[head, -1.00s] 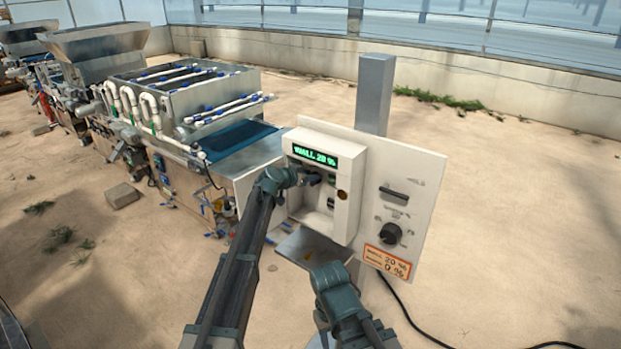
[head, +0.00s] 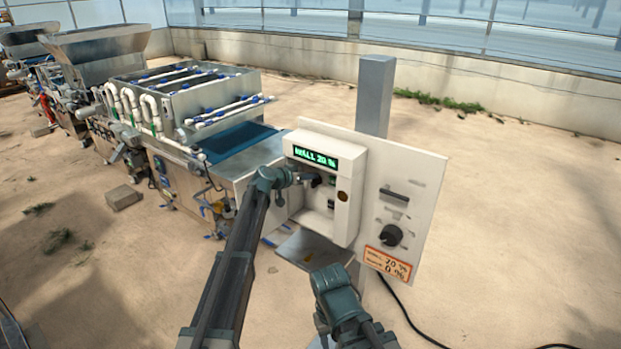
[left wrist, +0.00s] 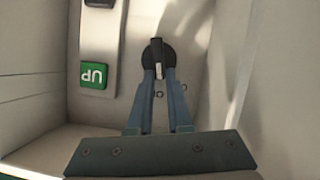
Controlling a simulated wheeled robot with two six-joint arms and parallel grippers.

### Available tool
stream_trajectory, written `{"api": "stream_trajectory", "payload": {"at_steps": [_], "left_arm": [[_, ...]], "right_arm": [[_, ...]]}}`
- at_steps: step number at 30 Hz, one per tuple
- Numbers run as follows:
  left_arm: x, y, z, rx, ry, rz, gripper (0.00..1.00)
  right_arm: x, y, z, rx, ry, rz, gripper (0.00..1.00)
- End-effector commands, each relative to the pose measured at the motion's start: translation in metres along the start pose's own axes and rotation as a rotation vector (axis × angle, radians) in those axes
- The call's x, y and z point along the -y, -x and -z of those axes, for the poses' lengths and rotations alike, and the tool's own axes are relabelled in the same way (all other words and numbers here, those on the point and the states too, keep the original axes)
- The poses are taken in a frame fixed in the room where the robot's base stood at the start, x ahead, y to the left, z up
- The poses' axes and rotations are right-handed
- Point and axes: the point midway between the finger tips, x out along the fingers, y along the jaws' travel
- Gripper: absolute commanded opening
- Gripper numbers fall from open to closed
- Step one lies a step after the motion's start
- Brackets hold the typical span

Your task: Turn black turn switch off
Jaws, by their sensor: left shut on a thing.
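The black turn switch (left wrist: 157,56) is a round black knob with a raised grip bar in the left wrist view. It sits on the back wall of the white control box's recess. My left gripper (left wrist: 158,74) reaches into the recess with its two blue-grey fingers closed on the knob's bar. In the head view the left gripper (head: 314,179) is small and dark, just below the green display, and covers most of the switch. A second black knob (head: 390,235) sits on the outer panel, untouched. My right arm shows at bottom centre, but its fingers do not show.
Recess walls are close around the gripper. A grey post (head: 374,95) stands behind. The seeder machine (head: 190,100) stands left. Open floor lies right.

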Motion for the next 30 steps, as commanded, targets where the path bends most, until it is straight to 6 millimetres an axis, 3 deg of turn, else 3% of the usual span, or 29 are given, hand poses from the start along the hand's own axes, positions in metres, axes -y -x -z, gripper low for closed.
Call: {"api": "stream_trajectory", "payload": {"at_steps": [9,10,15,24,30], "left_arm": [[0.001,0.000,0.000,0.001,0.028,-0.012,0.00],[0.001,0.000,0.000,0.001,0.028,-0.012,0.21],[0.001,0.000,0.000,0.000,0.028,-0.012,0.47],[0.001,0.003,0.000,0.000,0.028,-0.011,0.47],[-0.001,0.032,0.002,0.000,0.030,-0.010,0.47]], "right_arm": [[0.000,-0.001,0.000,0.000,0.000,0.000,0.50],[0.000,-0.001,0.000,0.000,0.000,0.000,0.50],[0.000,-0.001,0.000,0.000,0.000,0.000,0.50],[0.000,0.001,0.000,0.000,0.000,0.000,0.50],[-0.001,0.013,-0.001,0.000,-0.002,0.000,0.50]]}}
